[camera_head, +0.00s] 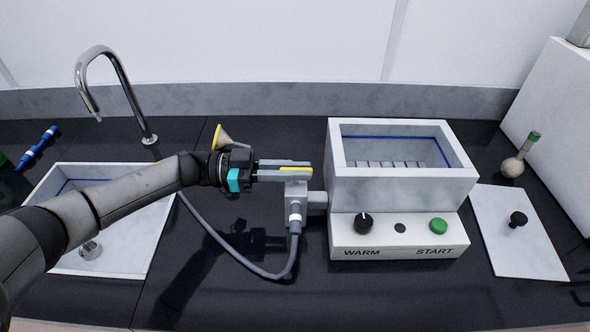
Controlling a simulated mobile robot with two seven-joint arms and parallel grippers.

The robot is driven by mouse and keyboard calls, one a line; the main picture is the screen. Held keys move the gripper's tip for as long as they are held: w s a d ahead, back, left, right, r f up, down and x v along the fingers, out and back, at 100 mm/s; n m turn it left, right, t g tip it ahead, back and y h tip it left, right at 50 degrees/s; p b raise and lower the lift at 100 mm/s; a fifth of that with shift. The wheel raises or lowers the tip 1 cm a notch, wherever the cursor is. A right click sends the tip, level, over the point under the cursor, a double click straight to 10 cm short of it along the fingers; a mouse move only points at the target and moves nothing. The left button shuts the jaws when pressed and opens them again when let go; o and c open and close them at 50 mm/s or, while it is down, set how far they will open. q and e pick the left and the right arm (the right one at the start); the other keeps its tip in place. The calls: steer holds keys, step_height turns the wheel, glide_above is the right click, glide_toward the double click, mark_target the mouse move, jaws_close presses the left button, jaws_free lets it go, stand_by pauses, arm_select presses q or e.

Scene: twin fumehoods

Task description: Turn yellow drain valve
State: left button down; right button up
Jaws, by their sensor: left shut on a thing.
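The yellow drain valve handle (296,169) is a small yellow bar on top of the grey valve body (296,190). The valve body sticks out from the left side of the white bath unit (400,194). My left gripper (300,171) reaches in from the left and is shut on the yellow handle, its fingers lying along it and hiding part of it. A grey hose (262,271) runs from the bottom of the valve in a loop toward the sink. My right gripper is not in view.
A sink (128,232) with a chrome tap (124,82) is at the left. The bath front has a black WARM knob (363,223) and a green START button (438,226). A white lid (517,240) with a black knob and a round flask (512,167) are at the right.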

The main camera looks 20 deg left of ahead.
arm_select(q)
steer(key=c, duration=0.9)
jaws_free()
steer(key=shift+d, duration=0.1)
steer(key=b+v, duration=0.2)
steer(key=v, duration=1.3)
steer(key=shift+s, duration=0.1)
